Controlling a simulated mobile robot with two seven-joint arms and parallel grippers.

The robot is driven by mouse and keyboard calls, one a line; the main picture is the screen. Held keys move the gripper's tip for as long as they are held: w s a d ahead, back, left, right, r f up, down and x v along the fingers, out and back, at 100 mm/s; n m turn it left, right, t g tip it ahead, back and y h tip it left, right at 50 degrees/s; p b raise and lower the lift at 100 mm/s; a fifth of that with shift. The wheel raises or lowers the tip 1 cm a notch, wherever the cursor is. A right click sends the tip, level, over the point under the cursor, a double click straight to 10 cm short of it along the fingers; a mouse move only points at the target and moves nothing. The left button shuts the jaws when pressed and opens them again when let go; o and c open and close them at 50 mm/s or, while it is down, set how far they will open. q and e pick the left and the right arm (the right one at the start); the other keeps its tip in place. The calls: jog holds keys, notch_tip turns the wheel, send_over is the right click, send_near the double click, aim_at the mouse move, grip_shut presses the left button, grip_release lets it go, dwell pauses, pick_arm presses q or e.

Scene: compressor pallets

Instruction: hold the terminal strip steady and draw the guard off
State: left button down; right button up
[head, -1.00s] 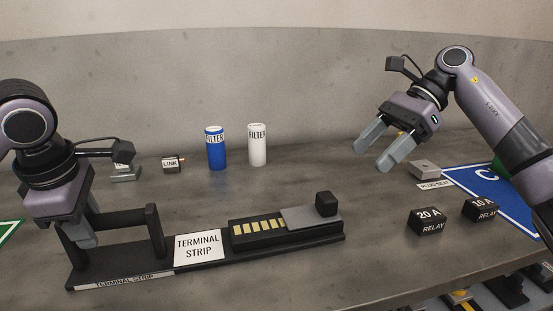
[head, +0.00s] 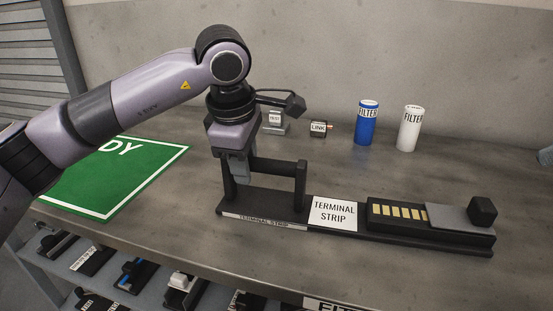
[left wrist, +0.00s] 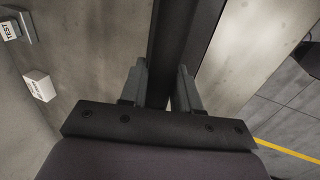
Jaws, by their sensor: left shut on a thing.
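The terminal strip (head: 333,213) is a long black base with a white label, lying on the bench. A black handle (head: 280,166) stands at its left end. My left gripper (head: 239,174) is shut on the handle's left part; in the left wrist view its fingers (left wrist: 160,88) lie on both sides of a dark bar. The guard (head: 455,217) is a grey plate with a black knob (head: 482,210), sitting over the right end of the strip's raised block. Several pale contacts (head: 398,211) show uncovered left of it. A grey piece at the right edge looks like my right fingertip (head: 546,156).
A blue filter (head: 367,123) and a white filter (head: 409,129) stand behind the strip. A link (head: 318,129) and a small test block (head: 275,122) sit behind the handle. A green mat (head: 115,175) lies left. A shelf below the front edge holds several parts.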

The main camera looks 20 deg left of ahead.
pick_arm(q)
jog(key=shift+a+f, duration=0.1)
jog(key=shift+f, duration=0.25)
jog(key=c, duration=0.7)
grip_release()
jog(key=shift+c, duration=0.2)
jog(key=shift+r, duration=0.15)
